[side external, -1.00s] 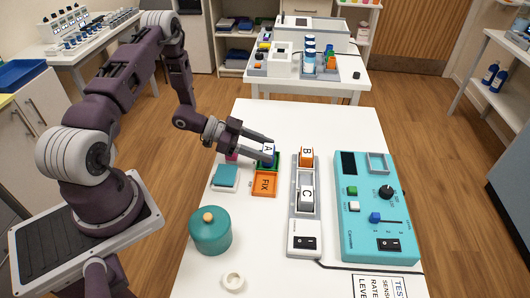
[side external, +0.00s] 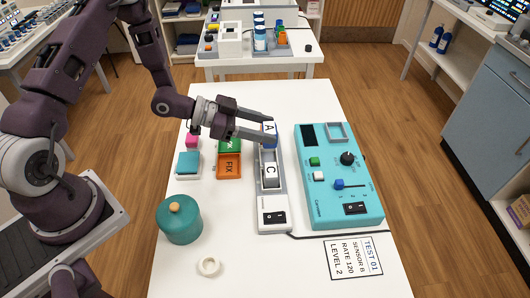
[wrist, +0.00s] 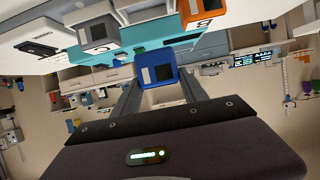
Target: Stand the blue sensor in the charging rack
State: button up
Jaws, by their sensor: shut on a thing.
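The blue sensor (side external: 269,133), with a white face marked A, is between the fingers of my gripper (side external: 272,134). My gripper is shut on it. In the side view it is over the far end of the charging rack (side external: 273,201); whether it touches the rack I cannot tell. The blue sensor also shows in the wrist view (wrist: 157,68), held between the fingers. A grey sensor C (side external: 271,173) stands in the rack, also in the wrist view (wrist: 92,25). An orange sensor B (wrist: 205,10) shows in the wrist view only; in the side view it is hidden.
A teal console (side external: 328,200) stands close right of the rack. A teal jar (side external: 180,222), a white ring (side external: 208,266) and a test card (side external: 353,258) lie nearer.

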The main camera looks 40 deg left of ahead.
notch_tip(320, 180, down, 7)
jog(key=shift+r, duration=0.1)
jog(key=o, duration=1.2)
jog(key=shift+f, duration=0.2)
jog(key=shift+c, duration=0.2)
